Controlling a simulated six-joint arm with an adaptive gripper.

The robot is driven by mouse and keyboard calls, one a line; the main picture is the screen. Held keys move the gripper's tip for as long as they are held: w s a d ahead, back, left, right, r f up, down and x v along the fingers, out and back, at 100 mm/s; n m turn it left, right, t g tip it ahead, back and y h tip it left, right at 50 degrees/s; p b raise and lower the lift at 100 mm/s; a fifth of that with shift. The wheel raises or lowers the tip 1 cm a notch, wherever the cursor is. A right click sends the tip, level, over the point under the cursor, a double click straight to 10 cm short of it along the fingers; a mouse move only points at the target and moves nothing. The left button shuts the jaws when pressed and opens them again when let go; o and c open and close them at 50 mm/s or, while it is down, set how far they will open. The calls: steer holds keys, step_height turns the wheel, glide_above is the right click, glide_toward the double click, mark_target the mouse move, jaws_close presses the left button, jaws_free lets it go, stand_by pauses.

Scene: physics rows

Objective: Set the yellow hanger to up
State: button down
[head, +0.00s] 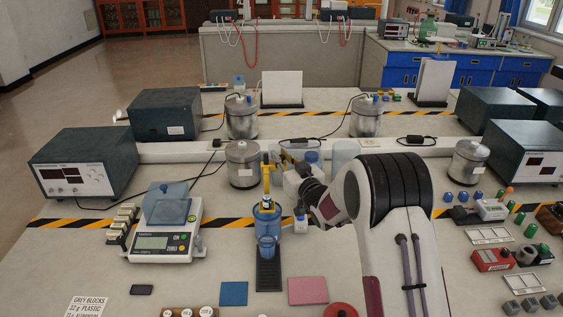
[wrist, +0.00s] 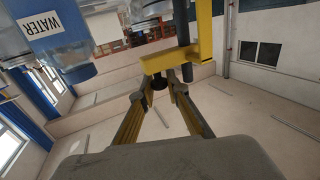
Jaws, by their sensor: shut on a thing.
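The yellow hanger (head: 266,172) stands upright above a blue water vessel (head: 268,222) on a dark base strip (head: 268,277), near the middle of the bench. In the wrist view the hanger (wrist: 204,38) shows as a yellow bracket on a dark rod, with a small dark knob below its arm. My gripper (head: 284,161) reaches the hanger from the right. In the wrist view its two fingers (wrist: 160,84) meet the bracket's lower part and are shut on it. The exact contact is partly hidden. A vessel labelled WATER (wrist: 60,45) is at upper left there.
A scale (head: 160,240) stands left of the vessel. Metal cans (head: 242,165) stand behind the hanger. A blue pad (head: 234,293) and a pink pad (head: 308,291) lie in front. Instruments and small blocks crowd the right side.

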steer(key=shift+r, duration=0.5)
steer(key=c, duration=2.3)
jaws_free()
steer(key=shift+f, duration=0.15)
steer(key=shift+f, duration=0.1)
steer(key=shift+s, duration=0.1)
steer(key=shift+v, duration=5.85)
steer(key=shift+d, duration=0.1)
